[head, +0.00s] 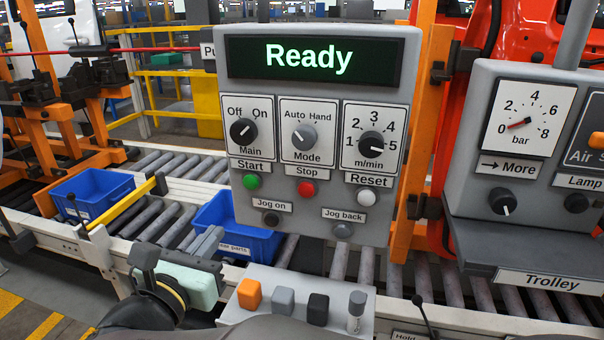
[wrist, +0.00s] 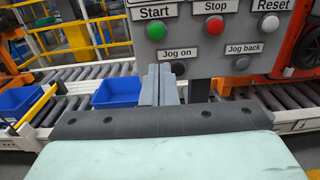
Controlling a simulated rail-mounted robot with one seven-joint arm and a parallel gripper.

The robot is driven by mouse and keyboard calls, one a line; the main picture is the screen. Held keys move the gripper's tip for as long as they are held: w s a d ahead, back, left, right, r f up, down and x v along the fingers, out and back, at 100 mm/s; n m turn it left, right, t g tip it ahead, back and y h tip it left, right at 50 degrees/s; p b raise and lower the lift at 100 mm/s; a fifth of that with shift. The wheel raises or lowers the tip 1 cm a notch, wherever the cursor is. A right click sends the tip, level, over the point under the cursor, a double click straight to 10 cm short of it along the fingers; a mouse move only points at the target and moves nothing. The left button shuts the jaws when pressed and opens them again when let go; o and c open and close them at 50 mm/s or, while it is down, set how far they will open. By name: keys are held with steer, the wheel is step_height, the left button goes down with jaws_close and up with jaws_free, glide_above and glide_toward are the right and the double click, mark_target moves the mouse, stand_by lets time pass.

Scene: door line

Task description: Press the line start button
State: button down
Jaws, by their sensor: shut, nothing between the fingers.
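The green Start button (head: 252,182) is at the left of the button row on the grey control panel (head: 320,235). It also shows in the wrist view (wrist: 156,31), near the top. My gripper (head: 207,243) is shut and empty, in front of the panel's lower left and below the Start button. In the wrist view the closed fingers (wrist: 159,84) end just left of the dark Jog on button (wrist: 179,67), below the green button. I see no contact with the Start button. The panel display (head: 309,57) reads "Ready".
The red Stop button (head: 307,189) and white Reset button (head: 366,197) are right of Start; Jog back (head: 342,230) is below. Blue bins (head: 88,190) stand on the roller conveyor. A trolley panel (head: 500,225) stands at right. A tray with coloured blocks (head: 338,312) is below.

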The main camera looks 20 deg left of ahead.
mark_target(250, 184)
steer(key=shift+s+a+r, duration=0.1)
steer(key=shift+s+a, duration=0.1)
steer(key=shift+w, duration=0.15)
steer(key=w+p, duration=0.1)
steer(key=w, duration=0.3)
steer(key=w+a+p, duration=0.1)
steer(key=w, duration=0.3)
steer(key=w+p, duration=0.1)
steer(key=w, duration=0.3)
steer(key=shift+w+a+p, duration=0.25)
steer(key=shift+a+p, duration=0.1)
steer(key=shift+a, duration=0.05)
steer(key=shift+w+a, duration=0.1)
steer(key=shift+w, duration=0.5)
